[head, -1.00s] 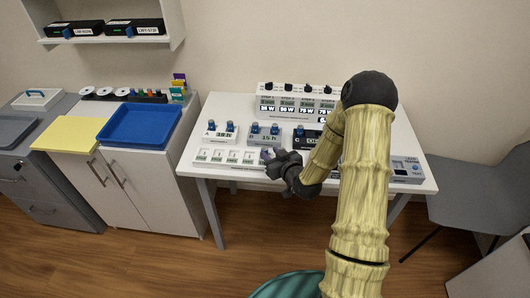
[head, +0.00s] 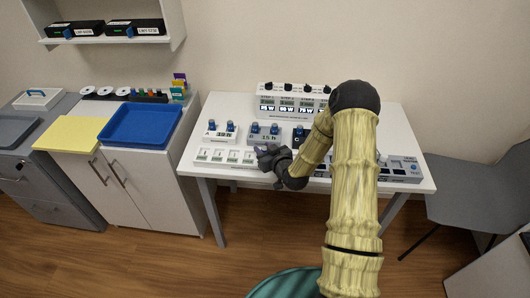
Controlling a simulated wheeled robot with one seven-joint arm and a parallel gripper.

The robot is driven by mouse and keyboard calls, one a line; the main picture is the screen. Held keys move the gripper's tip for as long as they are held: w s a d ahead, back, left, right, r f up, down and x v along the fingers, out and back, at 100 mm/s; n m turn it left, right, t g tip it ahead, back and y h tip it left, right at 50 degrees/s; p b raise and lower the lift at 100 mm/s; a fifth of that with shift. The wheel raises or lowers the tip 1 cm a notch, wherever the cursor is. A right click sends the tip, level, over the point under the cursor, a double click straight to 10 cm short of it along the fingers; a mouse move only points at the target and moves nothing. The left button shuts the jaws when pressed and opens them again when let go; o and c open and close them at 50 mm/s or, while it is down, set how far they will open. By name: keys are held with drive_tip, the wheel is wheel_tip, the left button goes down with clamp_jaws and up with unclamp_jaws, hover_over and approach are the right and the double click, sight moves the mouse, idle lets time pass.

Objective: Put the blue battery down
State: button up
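My gripper (head: 265,158) is over the front of the white table (head: 217,108), at the right end of a low white tray with several marked slots (head: 223,156). It is small and dark, and I cannot tell whether its fingers are open or shut. A small bluish-grey patch shows at the fingertips, too small to identify as the blue battery. Behind stand a white unit marked A (head: 221,133), a blue-grey unit marked B (head: 264,138) and a dark unit marked C (head: 299,137), partly hidden by my arm. Blue cylinders stand on these units.
A white panel with black knobs and displays (head: 292,101) stands at the back of the table. A grey device (head: 401,168) lies at the right. A blue tray (head: 141,125) and yellow sheets (head: 72,134) are on the left cabinet. A grey chair (head: 480,205) stands right.

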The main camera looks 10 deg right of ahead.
sight(264, 148)
idle(0.3)
clamp_jaws()
wheel_tip(264, 148, up, 10)
drive_tip(key=shift+b, duration=0.35)
idle(0.3)
idle(0.4)
